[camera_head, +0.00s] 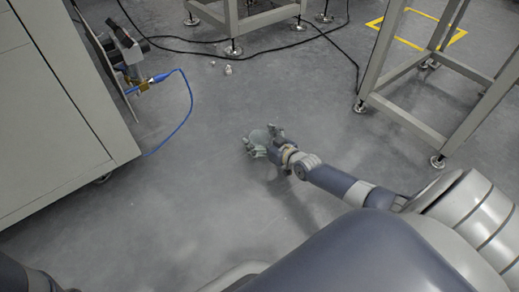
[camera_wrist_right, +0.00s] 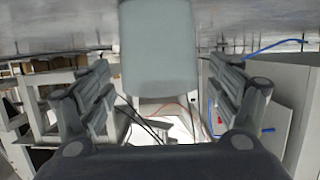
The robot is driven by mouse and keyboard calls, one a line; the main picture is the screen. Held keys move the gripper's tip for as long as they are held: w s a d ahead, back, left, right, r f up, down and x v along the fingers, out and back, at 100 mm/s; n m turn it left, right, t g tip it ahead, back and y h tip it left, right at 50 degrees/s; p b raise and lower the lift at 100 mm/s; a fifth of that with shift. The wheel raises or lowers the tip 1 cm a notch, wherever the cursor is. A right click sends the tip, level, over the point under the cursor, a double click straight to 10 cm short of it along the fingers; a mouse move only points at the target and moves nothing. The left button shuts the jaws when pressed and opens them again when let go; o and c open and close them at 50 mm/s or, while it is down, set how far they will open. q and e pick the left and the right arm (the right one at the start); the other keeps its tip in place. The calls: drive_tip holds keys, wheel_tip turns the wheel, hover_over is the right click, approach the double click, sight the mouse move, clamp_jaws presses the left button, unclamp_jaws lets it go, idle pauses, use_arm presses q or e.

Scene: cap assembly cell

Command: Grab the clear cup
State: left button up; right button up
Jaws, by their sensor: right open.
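The clear cup (camera_wrist_right: 158,48) looks pale grey-green and translucent in the right wrist view, at the top middle, between the two spread fingers. No finger visibly touches its sides there. In the head view the cup (camera_head: 260,137) is small and partly hidden by the fingers, near the middle of the picture. My right gripper (camera_head: 262,142) is open around or just before the cup; the exact depth is hard to tell. Its fingers also show left and right in the wrist view (camera_wrist_right: 160,95). My left gripper is out of view.
A grey cabinet (camera_head: 60,110) stands at the left, with a device (camera_head: 125,50) and a blue cable (camera_head: 187,112) on its side. Metal table frames (camera_head: 385,60) stand at the back and right. Black cables and small white pieces (camera_head: 228,69) lie on the floor.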

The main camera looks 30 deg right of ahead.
drive_tip(key=shift+w, duration=0.25)
drive_tip(key=shift+c, duration=0.3)
drive_tip(key=c, duration=0.9)
